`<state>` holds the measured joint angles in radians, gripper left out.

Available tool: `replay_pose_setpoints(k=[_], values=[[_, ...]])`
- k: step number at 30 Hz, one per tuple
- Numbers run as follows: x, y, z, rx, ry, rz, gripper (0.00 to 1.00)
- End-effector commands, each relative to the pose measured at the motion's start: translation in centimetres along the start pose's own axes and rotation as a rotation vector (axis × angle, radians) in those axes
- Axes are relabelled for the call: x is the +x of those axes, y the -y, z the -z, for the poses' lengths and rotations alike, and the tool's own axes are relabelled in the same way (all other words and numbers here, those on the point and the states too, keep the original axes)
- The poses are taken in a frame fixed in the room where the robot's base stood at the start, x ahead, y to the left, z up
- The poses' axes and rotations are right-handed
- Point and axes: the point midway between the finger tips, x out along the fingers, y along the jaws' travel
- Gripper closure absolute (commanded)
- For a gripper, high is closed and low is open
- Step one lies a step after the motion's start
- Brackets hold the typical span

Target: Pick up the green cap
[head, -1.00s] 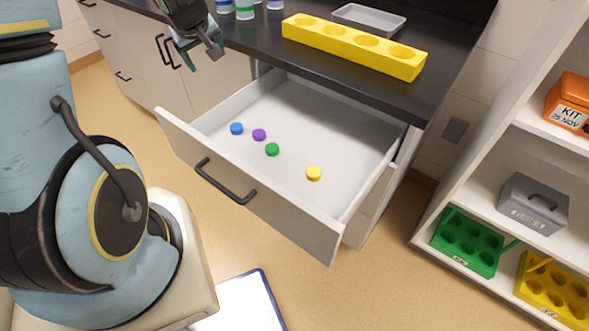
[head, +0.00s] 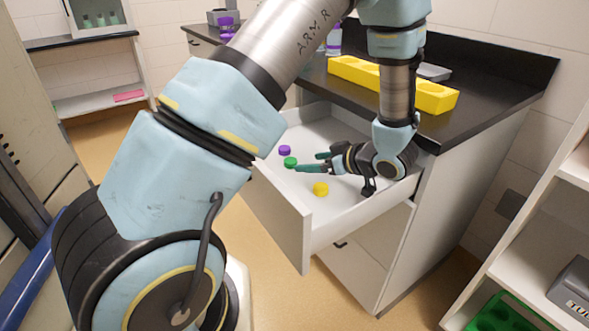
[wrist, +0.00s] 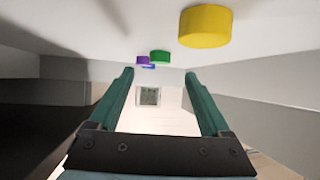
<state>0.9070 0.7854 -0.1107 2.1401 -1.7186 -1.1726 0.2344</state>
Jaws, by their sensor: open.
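The green cap (head: 290,162) lies on the floor of the open white drawer (head: 280,214), near its front panel. My gripper (head: 309,161) is inside the drawer, low and roughly level, with its teal fingers pointing left towards the green cap. The fingers are open and empty. In the wrist view, the drawer floor is at the top, and the green cap (wrist: 160,56) shows beyond the fingertips (wrist: 159,73), between the lines of the two fingers. I cannot tell the exact gap.
A purple cap (head: 285,150) lies close behind the green one. A yellow cap (head: 320,189) lies nearer my gripper, to one side. A blue cap (wrist: 148,66) shows only in the wrist view. The yellow rack (head: 437,98) stands on the black counter above.

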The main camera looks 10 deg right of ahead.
Motion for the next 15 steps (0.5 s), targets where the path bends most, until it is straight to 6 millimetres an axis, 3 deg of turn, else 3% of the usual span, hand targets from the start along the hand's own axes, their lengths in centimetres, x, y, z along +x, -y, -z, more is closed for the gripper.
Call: replay_pose_setpoints(k=[15], values=[[6.3, 0.1, 0.5, -0.001, 0.001, 0.001, 0.18]])
